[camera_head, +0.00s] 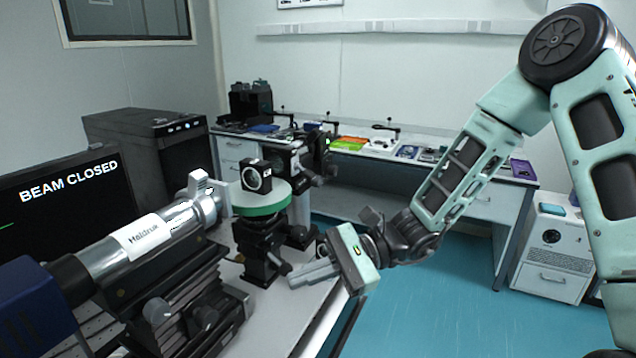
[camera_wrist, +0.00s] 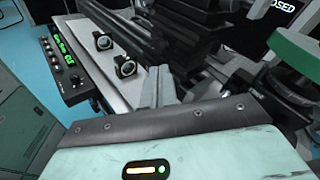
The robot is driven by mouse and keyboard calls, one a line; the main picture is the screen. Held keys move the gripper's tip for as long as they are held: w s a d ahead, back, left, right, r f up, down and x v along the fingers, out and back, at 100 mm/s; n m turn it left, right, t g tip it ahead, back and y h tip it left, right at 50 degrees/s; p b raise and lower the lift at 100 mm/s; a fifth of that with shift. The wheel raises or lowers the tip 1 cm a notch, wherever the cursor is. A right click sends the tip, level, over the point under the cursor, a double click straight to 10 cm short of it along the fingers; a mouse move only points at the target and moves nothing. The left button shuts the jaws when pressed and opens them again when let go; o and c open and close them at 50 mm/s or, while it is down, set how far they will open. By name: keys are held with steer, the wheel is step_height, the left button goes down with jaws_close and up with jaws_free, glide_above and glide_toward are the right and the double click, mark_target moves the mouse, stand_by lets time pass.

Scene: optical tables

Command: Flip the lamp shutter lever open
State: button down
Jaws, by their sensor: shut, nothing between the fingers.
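The lamp (camera_head: 145,238) is a silver cylinder with a white label, lying on a dark mount at the left of the head view. A pale flat piece (camera_head: 198,182), which looks like the shutter lever, stands up at the lamp's front end. A monitor (camera_head: 65,190) behind the lamp reads "BEAM CLOSED". My gripper (camera_head: 300,276) is shut and empty, to the right of the lamp and lower, near the table's right edge. Its fingers (camera_wrist: 160,86) also show in the wrist view, apart from the lever. I cannot make out the lever in the wrist view.
A green round stage (camera_head: 262,198) with a black square mount (camera_head: 256,177) stands between the lamp front and my gripper. Blue floor (camera_head: 440,310) is clear at right.

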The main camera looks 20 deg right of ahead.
steer(key=w+d+r+m+t+y+p, duration=0.1)
steer(key=w+d+r+m+t+p, duration=0.1)
steer(key=w+d+m+t, duration=0.5)
steer(key=m+t+h+p, duration=0.1)
steer(key=m+t+h, duration=0.2)
steer(key=m+t, duration=0.4)
glide_toward(309, 174)
step_height(309, 174, down, 4)
steer(key=d, duration=0.2)
steer(key=shift+s+r, duration=0.15)
steer(key=shift+s, duration=0.15)
steer(key=shift+a, duration=0.1)
steer(key=shift+r+p+x, duration=0.1)
steer(key=shift+p+x, duration=0.85)
steer(key=shift+x, duration=1.55)
steer(key=shift+r+p+x, duration=0.15)
steer(key=shift+p+x, duration=0.75)
steer(key=shift+x, duration=1.65)
